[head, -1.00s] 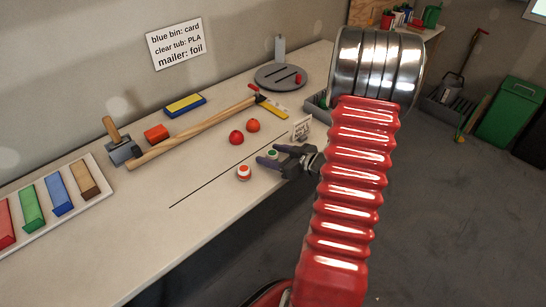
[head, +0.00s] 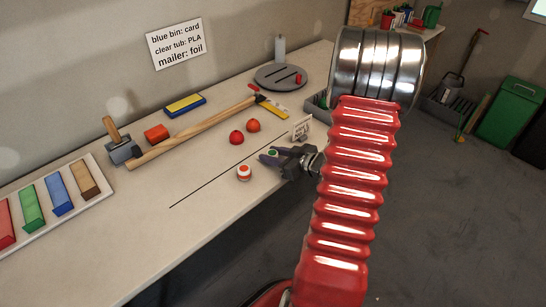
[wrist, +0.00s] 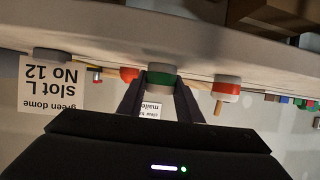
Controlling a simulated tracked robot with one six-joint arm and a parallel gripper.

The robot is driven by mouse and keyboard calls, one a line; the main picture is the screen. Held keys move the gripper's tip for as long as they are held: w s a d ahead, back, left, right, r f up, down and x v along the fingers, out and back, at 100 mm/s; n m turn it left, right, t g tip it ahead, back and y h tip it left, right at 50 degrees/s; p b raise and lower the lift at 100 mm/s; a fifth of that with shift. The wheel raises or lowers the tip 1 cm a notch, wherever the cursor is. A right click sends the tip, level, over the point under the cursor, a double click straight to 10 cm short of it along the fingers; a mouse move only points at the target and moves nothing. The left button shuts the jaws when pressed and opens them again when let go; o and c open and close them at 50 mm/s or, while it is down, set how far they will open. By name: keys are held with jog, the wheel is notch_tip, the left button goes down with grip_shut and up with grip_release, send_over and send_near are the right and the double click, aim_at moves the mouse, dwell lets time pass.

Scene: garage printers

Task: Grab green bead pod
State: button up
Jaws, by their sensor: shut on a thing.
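The green bead pod, a small pale pod with a green top, stands near the front edge of the bench in the head view (head: 272,153). In the wrist view, which is upside down, its green band (wrist: 161,78) shows between my two fingers. My gripper (head: 268,157) is shut on it, one dark finger on each side; it also shows in the wrist view (wrist: 160,90). The pod appears to be at the bench surface, and its lower part is partly hidden by a finger in the head view.
A similar red-topped pod (head: 244,173) stands just left of my gripper. A small label card (head: 301,128) stands close behind my gripper. A long-handled hammer (head: 190,132) lies farther back.

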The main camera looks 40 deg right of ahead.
aim_at(272, 153)
jog(key=shift+r, duration=5.05)
